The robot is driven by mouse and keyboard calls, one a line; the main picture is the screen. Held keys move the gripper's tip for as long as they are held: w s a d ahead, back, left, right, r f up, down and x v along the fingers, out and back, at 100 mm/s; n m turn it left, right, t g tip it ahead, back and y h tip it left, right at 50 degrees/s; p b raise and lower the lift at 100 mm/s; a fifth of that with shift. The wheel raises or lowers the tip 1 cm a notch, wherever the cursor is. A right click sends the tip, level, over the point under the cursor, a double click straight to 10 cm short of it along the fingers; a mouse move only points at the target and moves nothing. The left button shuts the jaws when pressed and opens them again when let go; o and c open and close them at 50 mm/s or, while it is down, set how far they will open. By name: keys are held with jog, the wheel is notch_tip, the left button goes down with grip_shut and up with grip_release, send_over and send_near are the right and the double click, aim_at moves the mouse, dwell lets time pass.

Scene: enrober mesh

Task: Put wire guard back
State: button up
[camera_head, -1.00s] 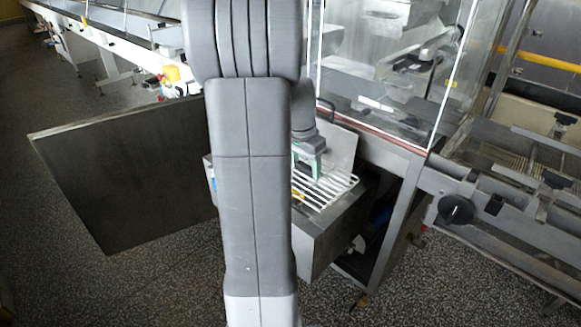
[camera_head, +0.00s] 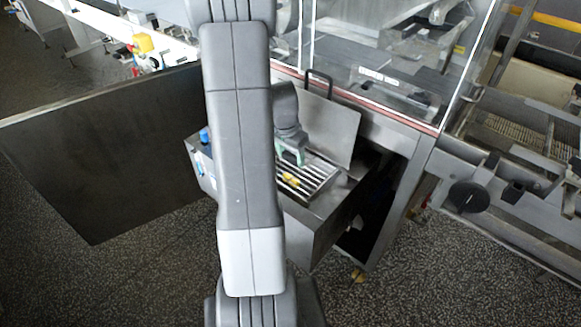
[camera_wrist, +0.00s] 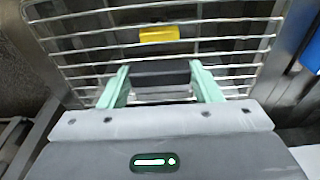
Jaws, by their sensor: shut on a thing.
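The wire guard (camera_head: 320,172) is a pale metal grid with a yellow tag (camera_wrist: 159,35). In the head view it lies within the open top of a steel box (camera_head: 318,222), looking about level with the rim; whether it rests on anything is unclear. My gripper (camera_head: 292,158) is over the guard's back part, shut on it. In the wrist view the guard's bars (camera_wrist: 232,40) spread ahead of my gripper (camera_wrist: 160,70), with a grey bar between the two green fingers. My arm hides the guard's left part in the head view.
A steel lid (camera_head: 332,128) with a black handle stands raised behind the box. A large dark panel (camera_head: 105,150) stands out at left. A clear guarded machine (camera_head: 385,50) rises behind. A blue item (camera_head: 204,136) is at the box's left corner. Speckled floor is free in front.

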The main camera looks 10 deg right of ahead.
aim_at(290, 162)
jog(key=shift+f, duration=2.6)
jog(key=shift+f+b, duration=0.2)
jog(key=shift+b, duration=0.1)
jog(key=o, duration=1.1)
jog(key=shift+r, duration=0.1)
jog(key=shift+r+p, duration=0.2)
jog(key=shift+p, duration=0.15)
jog(key=r, duration=0.4)
jog(key=a+r, duration=0.1)
jog(key=r, duration=0.2)
jog(key=s+r, duration=0.1)
jog(key=r, duration=0.3)
jog(key=shift+a+r, duration=0.2)
jog(key=shift+r, duration=0.15)
